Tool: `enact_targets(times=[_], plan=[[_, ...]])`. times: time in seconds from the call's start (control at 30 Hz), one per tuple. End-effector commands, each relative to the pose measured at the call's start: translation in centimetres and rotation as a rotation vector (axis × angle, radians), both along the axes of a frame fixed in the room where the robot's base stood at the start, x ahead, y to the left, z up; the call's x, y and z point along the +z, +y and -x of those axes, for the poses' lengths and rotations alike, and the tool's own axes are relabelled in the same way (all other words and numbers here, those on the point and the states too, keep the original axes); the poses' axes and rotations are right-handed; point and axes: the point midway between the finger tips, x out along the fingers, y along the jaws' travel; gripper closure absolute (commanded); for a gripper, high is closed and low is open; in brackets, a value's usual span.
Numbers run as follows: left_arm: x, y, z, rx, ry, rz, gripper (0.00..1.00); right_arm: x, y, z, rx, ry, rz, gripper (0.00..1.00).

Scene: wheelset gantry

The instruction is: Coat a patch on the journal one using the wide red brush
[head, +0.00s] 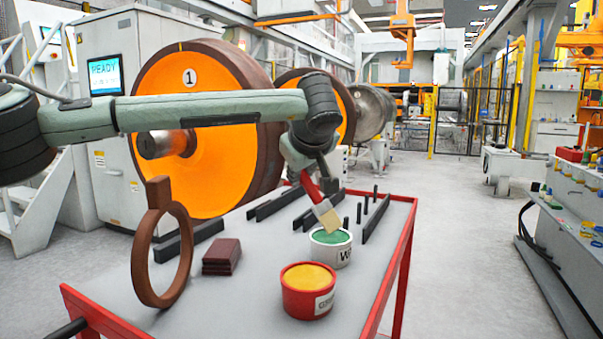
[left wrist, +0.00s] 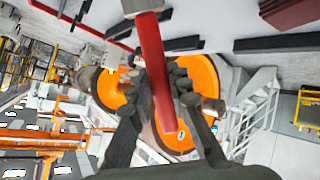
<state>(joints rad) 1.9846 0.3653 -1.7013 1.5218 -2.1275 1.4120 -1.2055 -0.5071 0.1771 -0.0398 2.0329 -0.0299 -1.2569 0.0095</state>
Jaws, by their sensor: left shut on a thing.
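My left gripper (head: 312,168) is shut on the red handle of the wide brush (head: 327,213). The red handle also runs between the fingers (left wrist: 162,82) in the left wrist view. The brush hangs tilted, pale bristles down, over the white pot with green contents (head: 342,256). I cannot tell whether the bristle tips touch the green. Journal one (head: 167,144) is a grey metal stub at the centre of the orange wheel marked 1 (head: 205,183), partly hidden by my left arm; it also shows in the left wrist view (left wrist: 213,106). My right gripper is not in view.
A red pot with yellow contents (head: 308,278) stands in front of the white pot. A brown ring gauge (head: 143,270), dark red blocks (head: 221,257) and several black bars (head: 377,218) are on the red-edged table (head: 403,240). Open floor lies to the right.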

Motion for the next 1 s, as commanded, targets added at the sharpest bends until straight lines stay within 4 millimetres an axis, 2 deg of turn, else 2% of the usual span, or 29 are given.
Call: enact_targets(times=[1.0], plan=[[-0.86,0.01,-0.01,0.000,0.000,0.000,1.00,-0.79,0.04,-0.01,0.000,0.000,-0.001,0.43]])
